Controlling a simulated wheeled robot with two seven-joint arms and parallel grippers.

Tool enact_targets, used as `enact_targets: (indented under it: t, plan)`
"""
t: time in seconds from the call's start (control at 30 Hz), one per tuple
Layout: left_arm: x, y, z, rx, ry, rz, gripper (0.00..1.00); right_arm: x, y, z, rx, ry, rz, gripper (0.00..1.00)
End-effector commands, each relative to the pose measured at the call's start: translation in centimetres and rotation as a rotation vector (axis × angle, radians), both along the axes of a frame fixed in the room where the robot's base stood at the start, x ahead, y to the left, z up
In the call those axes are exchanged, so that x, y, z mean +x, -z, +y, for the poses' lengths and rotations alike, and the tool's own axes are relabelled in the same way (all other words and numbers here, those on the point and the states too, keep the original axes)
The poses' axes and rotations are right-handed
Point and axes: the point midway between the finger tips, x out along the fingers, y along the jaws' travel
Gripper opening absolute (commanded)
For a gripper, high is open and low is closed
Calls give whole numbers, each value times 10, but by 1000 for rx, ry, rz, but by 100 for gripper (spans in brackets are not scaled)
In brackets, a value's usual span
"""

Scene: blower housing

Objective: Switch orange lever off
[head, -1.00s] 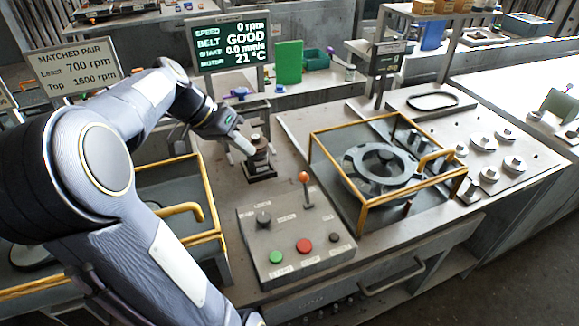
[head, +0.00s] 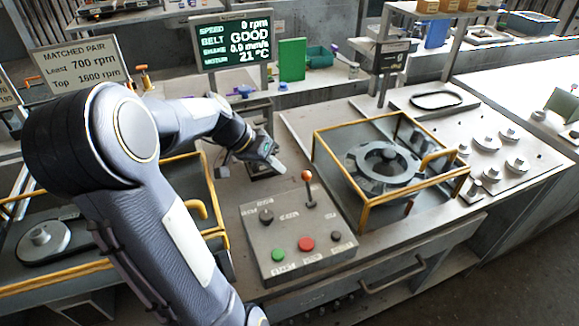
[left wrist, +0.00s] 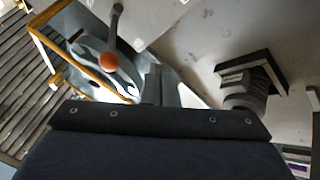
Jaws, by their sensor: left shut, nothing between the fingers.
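The orange lever (head: 307,176) stands on the grey control box (head: 258,238). Its orange ball is at the top of a dark stem, which leans slightly toward the back left. My left gripper (head: 280,168) is shut and empty, just left of the ball in the head view, apart from it. In the left wrist view the orange ball (left wrist: 108,61) and its stem show left of the gripper's fingers (left wrist: 155,86). My right gripper is not in view.
The box also carries a dark knob (head: 266,216), a green button (head: 278,255), a red button (head: 306,243) and a small dark knob (head: 336,237). A yellow-framed guard (head: 340,185) stands to the right around a round housing (head: 388,160). The display (head: 233,42) reads 0 rpm.

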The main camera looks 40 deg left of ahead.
Motion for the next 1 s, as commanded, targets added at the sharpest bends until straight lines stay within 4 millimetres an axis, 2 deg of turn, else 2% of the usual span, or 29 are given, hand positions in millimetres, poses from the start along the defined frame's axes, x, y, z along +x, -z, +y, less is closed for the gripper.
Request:
enact_targets:
  t: [0.1,0.3,0.73,1.0]
  plan:
    - [6,-6,-20,0,3,-2,0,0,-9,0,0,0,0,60]
    - [10,-7,-35,1,0,-1,0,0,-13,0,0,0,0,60]
    - [11,-6,-38,3,0,-2,0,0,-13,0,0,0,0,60]
    - [9,-8,-41,46,0,-25,0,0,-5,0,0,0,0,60]
